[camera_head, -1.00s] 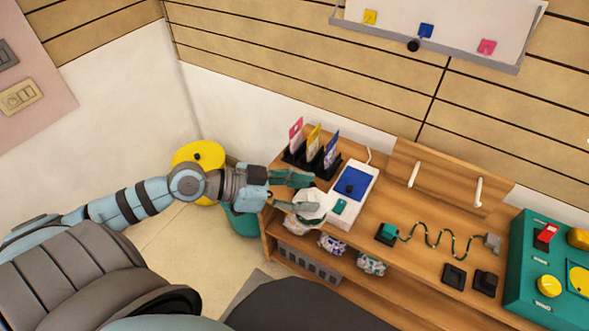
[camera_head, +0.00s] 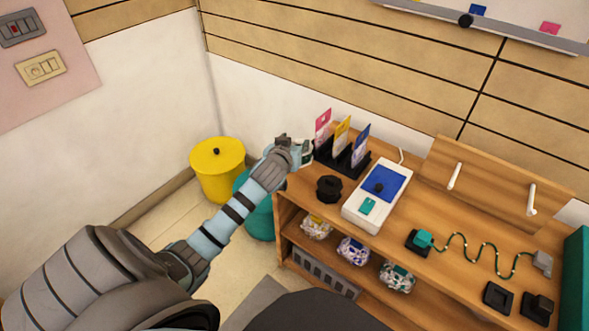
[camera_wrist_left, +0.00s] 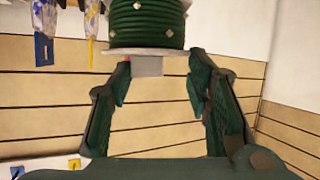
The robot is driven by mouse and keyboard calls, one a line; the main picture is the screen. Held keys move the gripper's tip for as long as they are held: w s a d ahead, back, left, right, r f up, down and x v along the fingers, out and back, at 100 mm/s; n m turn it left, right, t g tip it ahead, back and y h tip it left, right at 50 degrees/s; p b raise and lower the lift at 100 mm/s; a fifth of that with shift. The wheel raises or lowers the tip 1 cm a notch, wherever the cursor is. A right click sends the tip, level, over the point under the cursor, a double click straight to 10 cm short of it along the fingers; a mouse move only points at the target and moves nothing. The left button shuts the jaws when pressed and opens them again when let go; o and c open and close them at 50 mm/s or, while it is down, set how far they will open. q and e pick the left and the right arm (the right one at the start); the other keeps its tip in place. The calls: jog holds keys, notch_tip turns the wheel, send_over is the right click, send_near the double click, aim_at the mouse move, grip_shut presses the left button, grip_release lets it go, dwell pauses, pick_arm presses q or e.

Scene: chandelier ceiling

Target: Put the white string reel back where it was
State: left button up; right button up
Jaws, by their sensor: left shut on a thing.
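The white string reel (camera_wrist_left: 146,28) has dark green string wound on it, a pale flange and a pale square stub. In the left wrist view it is between and just beyond the fingers of my left gripper (camera_wrist_left: 161,76), which is shut on it. In the head view my left gripper (camera_head: 294,151) is at the back left corner of the wooden bench, and only a small pale and green part of the reel (camera_head: 306,153) shows beside it. A black round piece (camera_head: 329,189) stands bare on the bench top. My right gripper is out of view.
A black rack (camera_head: 343,156) with upright cards stands close to the reel. A white device (camera_head: 377,197) with a blue panel is right of the black piece. A yellow bin (camera_head: 217,172) and a teal bin (camera_head: 259,222) stand left of the bench (camera_head: 284,205).

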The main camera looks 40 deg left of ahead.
pick_arm(q)
notch_tip(320, 180, down, 8)
jog(key=b, duration=0.3)
jog(key=shift+f, duration=0.15)
jog(key=o, duration=1.4)
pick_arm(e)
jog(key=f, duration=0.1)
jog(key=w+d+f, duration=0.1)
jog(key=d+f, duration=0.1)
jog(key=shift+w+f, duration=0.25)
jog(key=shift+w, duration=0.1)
pick_arm(q)
jog(key=shift+d, duration=0.1)
